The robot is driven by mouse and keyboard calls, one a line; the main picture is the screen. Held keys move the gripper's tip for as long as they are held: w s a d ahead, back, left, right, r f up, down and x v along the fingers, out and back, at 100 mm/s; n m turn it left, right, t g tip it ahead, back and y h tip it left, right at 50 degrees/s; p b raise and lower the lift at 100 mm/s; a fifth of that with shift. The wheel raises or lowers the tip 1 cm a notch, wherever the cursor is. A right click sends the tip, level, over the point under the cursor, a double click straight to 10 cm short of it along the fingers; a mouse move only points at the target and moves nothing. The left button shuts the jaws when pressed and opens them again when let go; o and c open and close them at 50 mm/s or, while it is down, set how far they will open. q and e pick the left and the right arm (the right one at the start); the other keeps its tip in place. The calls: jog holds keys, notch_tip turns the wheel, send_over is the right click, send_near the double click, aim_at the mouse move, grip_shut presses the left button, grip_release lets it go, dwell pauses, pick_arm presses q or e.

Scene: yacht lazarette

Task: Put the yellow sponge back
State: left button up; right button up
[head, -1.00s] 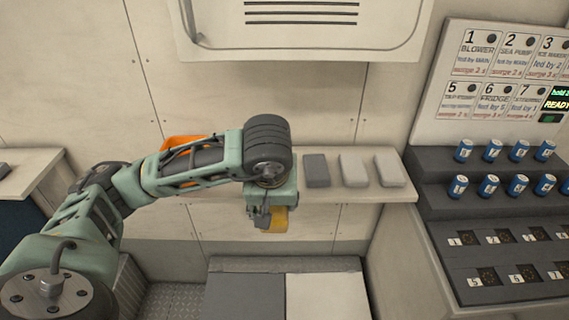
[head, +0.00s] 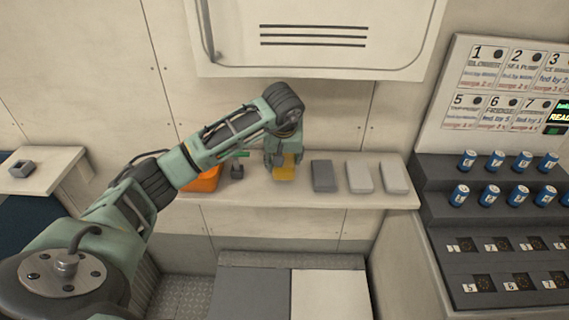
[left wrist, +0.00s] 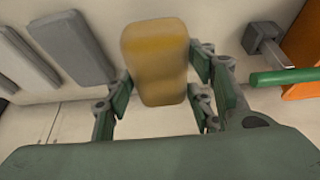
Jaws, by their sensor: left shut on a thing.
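The yellow sponge (head: 284,166) is in my left gripper (head: 283,158), over the shelf against the back wall, just left of a dark grey block. In the left wrist view the sponge (left wrist: 157,60) sits between the two green fingers of the left gripper (left wrist: 160,90), which are shut on it. I cannot tell whether its bottom touches the shelf. My right gripper does not show.
The shelf (head: 300,200) holds a dark grey block (head: 324,175), two lighter grey blocks (head: 360,177) (head: 395,177), an orange container (head: 205,180) and a small grey item with a green bar (head: 237,170). A panel with blue cylinders (head: 468,160) stands right.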

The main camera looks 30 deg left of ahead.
pick_arm(q)
notch_tip(320, 180, down, 3)
jog(key=shift+s+d+r+p, duration=0.1)
jog(key=shift+s+r+p, duration=0.05)
jog(key=shift+p, duration=0.4)
jog(key=shift+f, duration=0.3)
jog(key=shift+f, duration=0.2)
jog(key=o, duration=1.1)
jog(key=shift+r, duration=0.1)
